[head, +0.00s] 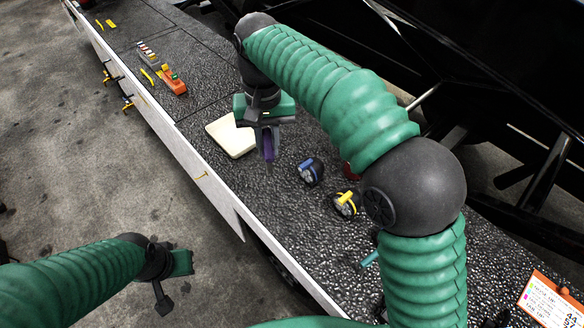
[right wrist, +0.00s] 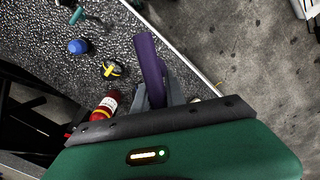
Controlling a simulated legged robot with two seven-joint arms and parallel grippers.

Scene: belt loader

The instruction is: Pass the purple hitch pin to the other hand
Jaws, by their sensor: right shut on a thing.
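The purple hitch pin (head: 269,145) is held in my right gripper (head: 267,138), above the dark textured belt surface and beside a cream pad. In the right wrist view the purple pin (right wrist: 150,65) sticks out lengthwise from between the grey fingers of the right gripper (right wrist: 158,95), which are shut on it. My left gripper (head: 162,298) is at the lower left over the concrete floor, apart from the belt and the pin. No object shows in it, and its finger gap cannot be made out.
The cream pad (head: 232,137), a blue-strapped lamp (head: 311,171) and a yellow-strapped lamp (head: 346,204) lie on the belt. A red bottle (right wrist: 106,104) shows in the right wrist view. An orange tool (head: 173,83) lies farther up; an orange clipboard (head: 550,302) is at right. Open floor lies left.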

